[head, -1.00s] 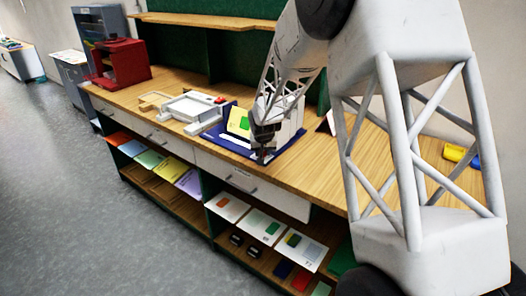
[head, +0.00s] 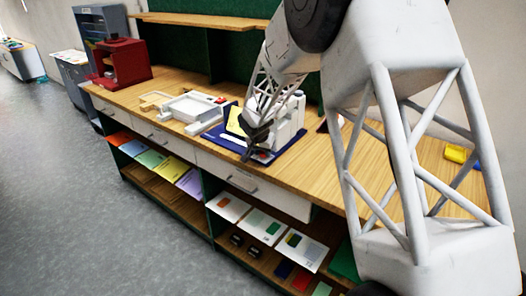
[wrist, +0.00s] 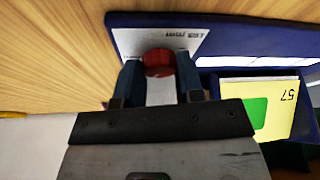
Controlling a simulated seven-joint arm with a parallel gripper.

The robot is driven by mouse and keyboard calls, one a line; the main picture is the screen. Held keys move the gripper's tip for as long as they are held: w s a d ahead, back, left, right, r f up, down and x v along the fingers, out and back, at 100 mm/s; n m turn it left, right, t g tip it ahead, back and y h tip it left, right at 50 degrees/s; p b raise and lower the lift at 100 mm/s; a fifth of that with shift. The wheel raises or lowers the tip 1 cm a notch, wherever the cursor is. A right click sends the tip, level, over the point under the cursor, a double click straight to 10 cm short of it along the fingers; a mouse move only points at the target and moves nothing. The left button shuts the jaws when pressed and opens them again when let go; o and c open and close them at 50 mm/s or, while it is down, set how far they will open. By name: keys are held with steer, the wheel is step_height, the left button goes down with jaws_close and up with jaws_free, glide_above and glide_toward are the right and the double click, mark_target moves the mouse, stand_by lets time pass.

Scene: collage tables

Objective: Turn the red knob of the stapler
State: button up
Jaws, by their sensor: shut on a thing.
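The red knob (wrist: 158,62) shows in the wrist view between the two blue-tipped fingers of my gripper (wrist: 160,78). The fingers are shut on it, one on each side. The knob sits over a pale plate (wrist: 190,40) with small print, on a dark blue base (wrist: 235,22). In the head view my gripper (head: 249,150) is low at the front of the blue base (head: 289,146). The white stapler (head: 292,118) stands on this base, partly hidden behind my arm. My gripper largely hides the knob in the head view.
A yellow card with a green square (wrist: 270,112) lies close beside my gripper. A white device (head: 190,107) stands left of the blue base, and a red machine (head: 122,62) farther left. Bare wooden tabletop (head: 335,165) lies to the right.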

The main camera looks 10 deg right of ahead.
stand_by(0.4)
steer(key=o, duration=0.9)
steer(key=v, duration=0.7)
steer(key=shift+r, duration=0.35)
steer(key=shift+s+a, duration=0.1)
